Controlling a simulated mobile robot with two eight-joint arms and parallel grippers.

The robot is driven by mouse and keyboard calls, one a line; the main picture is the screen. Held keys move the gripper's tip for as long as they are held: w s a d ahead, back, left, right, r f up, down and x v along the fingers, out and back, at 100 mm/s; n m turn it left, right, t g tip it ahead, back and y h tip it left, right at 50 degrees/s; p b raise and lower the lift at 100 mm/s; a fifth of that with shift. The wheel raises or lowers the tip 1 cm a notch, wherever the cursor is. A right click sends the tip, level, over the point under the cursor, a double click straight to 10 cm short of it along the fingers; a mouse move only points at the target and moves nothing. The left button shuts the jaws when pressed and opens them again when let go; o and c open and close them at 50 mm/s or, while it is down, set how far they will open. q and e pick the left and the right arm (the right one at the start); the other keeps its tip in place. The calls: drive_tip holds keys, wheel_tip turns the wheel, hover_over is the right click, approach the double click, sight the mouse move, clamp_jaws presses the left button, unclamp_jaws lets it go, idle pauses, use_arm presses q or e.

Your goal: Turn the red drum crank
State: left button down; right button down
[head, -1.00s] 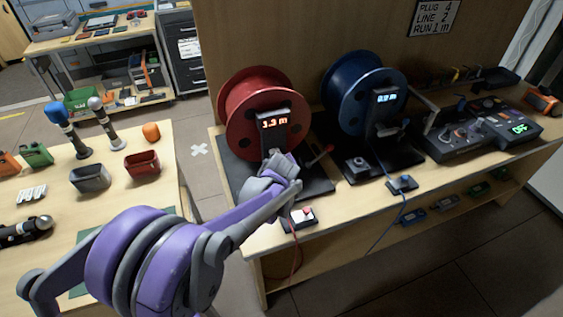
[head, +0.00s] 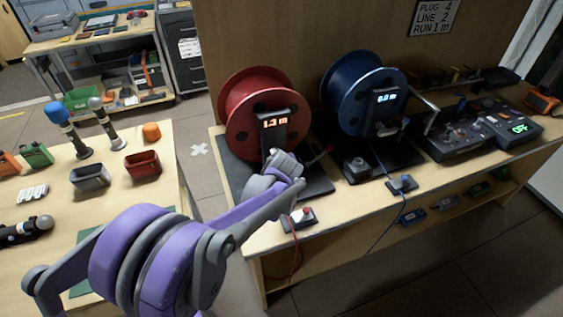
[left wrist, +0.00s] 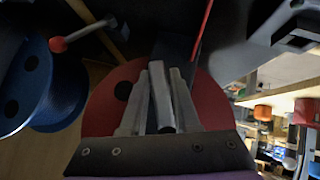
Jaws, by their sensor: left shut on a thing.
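The red drum (head: 240,95) stands on its dark base at the left of the bench; its display (head: 274,122) reads about 1.3 m. My left gripper (head: 284,162) is in front of the drum's stand, below the display. In the left wrist view, my left gripper (left wrist: 160,95) is shut on a grey bar-like part, the crank handle (left wrist: 181,95), with the red drum (left wrist: 103,108) behind. The rest of the crank is mostly hidden by the gripper. A red-knobbed lever (head: 327,149) stands just right of the gripper. My right gripper is not in view.
A blue drum (head: 365,85) with its own stand is to the right. A control panel (head: 460,135) is farther right. A wall sign (head: 433,18) reads PLUG 4, LINE 2, RUN 1 m.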

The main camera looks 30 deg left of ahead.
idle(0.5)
use_arm(q)
drive_tip(key=c, duration=0.8)
unclamp_jaws()
drive_tip(key=shift+o, duration=0.2)
drive_tip(key=v, duration=1)
drive_tip(key=shift+s+d+r+p, duration=0.15)
drive_tip(key=shift+s+r+p, duration=0.15)
drive_tip(key=shift+p, duration=0.15)
